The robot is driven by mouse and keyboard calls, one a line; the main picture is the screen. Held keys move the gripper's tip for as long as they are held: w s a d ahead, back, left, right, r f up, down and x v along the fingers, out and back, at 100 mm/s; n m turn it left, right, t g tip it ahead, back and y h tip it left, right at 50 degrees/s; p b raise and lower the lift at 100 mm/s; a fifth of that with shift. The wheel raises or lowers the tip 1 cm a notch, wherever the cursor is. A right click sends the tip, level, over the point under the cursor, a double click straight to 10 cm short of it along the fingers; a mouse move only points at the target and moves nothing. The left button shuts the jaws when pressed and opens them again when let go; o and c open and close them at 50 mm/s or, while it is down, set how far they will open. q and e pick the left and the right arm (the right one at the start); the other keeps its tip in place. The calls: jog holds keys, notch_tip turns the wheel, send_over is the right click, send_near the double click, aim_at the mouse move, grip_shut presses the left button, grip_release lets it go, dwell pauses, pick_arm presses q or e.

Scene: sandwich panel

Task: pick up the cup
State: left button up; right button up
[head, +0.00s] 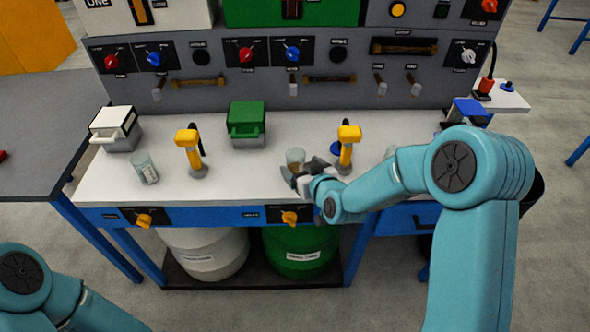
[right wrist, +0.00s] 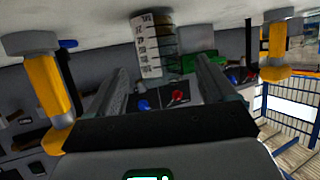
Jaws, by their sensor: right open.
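A clear cup (head: 295,157) with a brownish tint stands on the white bench top, just beyond my right gripper (head: 302,173) in the head view. In the right wrist view the scene is upside down, and the cup (right wrist: 148,45) shows white with dark graduation marks. It lies ahead of the two open fingers of my right gripper (right wrist: 164,68), roughly in line with the gap between them. I see no contact.
A yellow tap (head: 347,145) stands close right of the right gripper, another yellow tap (head: 189,152) farther left. A green box (head: 246,124) and a white-lidded box (head: 116,128) sit at the back. The panel (head: 270,70) rises behind. The bench between the taps is mostly clear.

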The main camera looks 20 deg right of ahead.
aim_at(300, 166)
jog(key=x, duration=0.4)
jog(key=shift+w+f+p, duration=0.15)
jog(key=shift+f+p, duration=0.15)
jog(key=shift+w+d+f, duration=0.1)
jog(key=shift+w+f, duration=0.1)
jog(key=shift+w, duration=0.2)
jog(key=shift+s, duration=0.1)
jog(key=shift+r, duration=0.1)
jog(key=shift+c, duration=0.3)
jog(key=c, duration=1)
jog(key=shift+c, duration=0.2)
